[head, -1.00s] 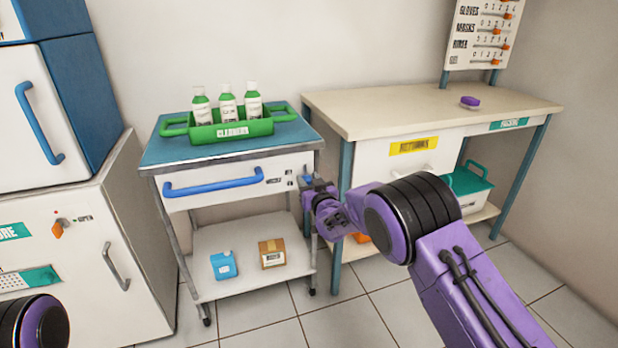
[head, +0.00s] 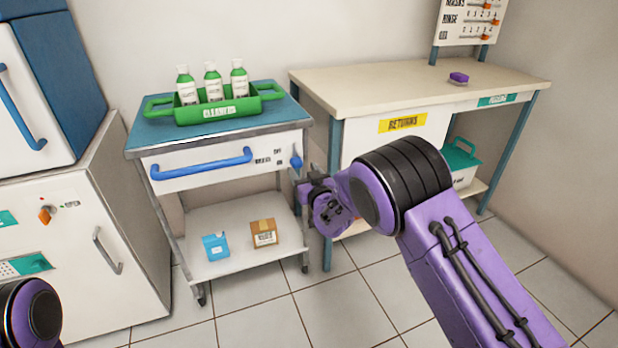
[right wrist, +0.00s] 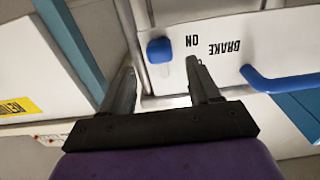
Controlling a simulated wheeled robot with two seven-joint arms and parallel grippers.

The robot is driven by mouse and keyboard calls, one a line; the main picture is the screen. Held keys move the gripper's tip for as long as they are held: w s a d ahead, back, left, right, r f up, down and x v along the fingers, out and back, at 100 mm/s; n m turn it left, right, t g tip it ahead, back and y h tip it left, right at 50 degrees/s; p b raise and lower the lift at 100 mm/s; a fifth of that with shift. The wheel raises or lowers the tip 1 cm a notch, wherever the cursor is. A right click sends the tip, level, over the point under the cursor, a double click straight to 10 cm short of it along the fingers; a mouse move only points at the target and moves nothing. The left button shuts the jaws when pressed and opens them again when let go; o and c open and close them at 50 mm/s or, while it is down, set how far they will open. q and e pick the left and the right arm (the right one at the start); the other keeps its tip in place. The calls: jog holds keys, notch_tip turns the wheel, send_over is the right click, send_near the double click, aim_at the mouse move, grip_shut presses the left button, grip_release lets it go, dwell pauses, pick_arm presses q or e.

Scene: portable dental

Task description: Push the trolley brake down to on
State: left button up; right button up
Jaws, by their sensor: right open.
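The trolley (head: 137,154) has a blue top and a white drawer front with a blue handle (head: 200,170). Its small blue brake lever (head: 296,160) sits at the right end of that front, beside small black lettering. In the right wrist view the blue brake lever (right wrist: 159,50) appears just beyond my fingertips, near upside-down "ON" and "BRAKE" words. My right gripper (right wrist: 163,72) is open and empty, its fingers pointing toward the lever with a gap. In the head view my right gripper (head: 304,180) is just below and right of the lever. My left gripper is out of view.
A green carrier (head: 217,110) with three bottles stands on the trolley. A blue container (head: 216,246) and a cardboard box (head: 264,233) are on its lower shelf. A bench (head: 400,90) stands close on the right, cabinets on the left. The floor in front is clear.

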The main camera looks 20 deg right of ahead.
jog(key=s, duration=0.6)
jog(key=shift+d, duration=0.1)
jog(key=s+d+f+m+g+h, duration=0.2)
jog(key=s+d+f+m+g, duration=0.15)
jog(key=s+f, duration=0.55)
jog(key=s+d+f+m+g+h, duration=0.1)
jog(key=s+d+f+m+g, duration=0.2)
jog(key=s+f, duration=0.65)
jog(key=s+f+g, duration=0.3)
jog(key=s+f, duration=0.1)
jog(key=s, duration=0.5)
jog(key=s+f+g, duration=0.3)
jog(key=s+f, duration=0.1)
jog(key=s, duration=0.5)
jog(key=s+f+g, duration=0.3)
jog(key=s+f, duration=0.1)
jog(key=s, duration=0.5)
notch_tip(320, 180, up, 22)
jog(key=d+h+p, duration=0.1)
jog(key=p, duration=2)
jog(key=shift+w+f+m+t, duration=0.2)
jog(key=shift+w+m+t, duration=0.1)
jog(key=shift+m+t, duration=0.05)
